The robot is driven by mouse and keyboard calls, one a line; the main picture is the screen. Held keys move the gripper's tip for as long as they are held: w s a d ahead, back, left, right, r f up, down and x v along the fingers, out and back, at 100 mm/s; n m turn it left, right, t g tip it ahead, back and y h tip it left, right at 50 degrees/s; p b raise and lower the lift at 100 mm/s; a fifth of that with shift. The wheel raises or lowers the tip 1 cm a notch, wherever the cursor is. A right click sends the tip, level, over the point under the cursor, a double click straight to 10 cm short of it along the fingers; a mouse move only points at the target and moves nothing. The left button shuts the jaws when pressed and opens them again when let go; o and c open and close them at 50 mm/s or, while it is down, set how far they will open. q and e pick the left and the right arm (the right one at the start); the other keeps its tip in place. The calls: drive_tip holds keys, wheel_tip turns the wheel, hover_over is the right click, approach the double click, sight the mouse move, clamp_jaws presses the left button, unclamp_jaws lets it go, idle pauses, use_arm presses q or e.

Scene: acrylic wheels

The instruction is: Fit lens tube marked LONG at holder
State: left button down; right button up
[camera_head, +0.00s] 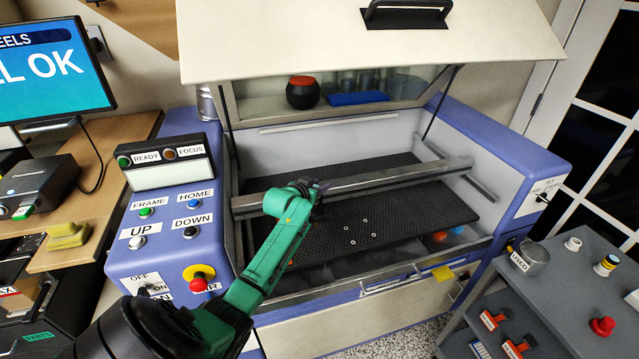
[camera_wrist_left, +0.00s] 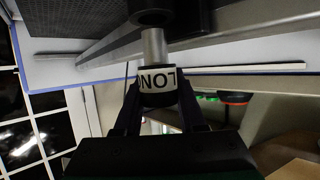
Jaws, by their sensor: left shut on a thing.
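My left gripper (camera_head: 318,190) is inside the open machine, at the gantry rail (camera_head: 400,178). In the left wrist view its fingers (camera_wrist_left: 158,100) are shut on the lens tube (camera_wrist_left: 157,84), a black collar with a white label reading "LON", the rest cut off. A bare silver barrel (camera_wrist_left: 155,46) runs from the collar to a black round holder (camera_wrist_left: 155,8) at the top edge. The barrel's end meets the holder in the picture; I cannot tell how deep it sits. In the head view the gripper hides the tube and holder. My right gripper is not in view.
The machine's lid (camera_head: 370,50) is raised above the gantry. Several small rings lie on the black perforated bed (camera_head: 420,212). A control panel (camera_head: 165,215) is on the left. A grey cart (camera_head: 560,285) at right carries a cup marked USED (camera_head: 530,258) and small parts.

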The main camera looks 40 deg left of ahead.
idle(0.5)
use_arm(q)
drive_tip(key=shift+p, duration=0.3)
idle(0.5)
drive_tip(key=shift+p, duration=0.3)
idle(0.3)
drive_tip(key=shift+f+b, duration=0.75)
drive_tip(key=shift+f, duration=0.5)
drive_tip(key=shift+s+d+f, duration=0.1)
drive_tip(key=shift+s+f, duration=0.05)
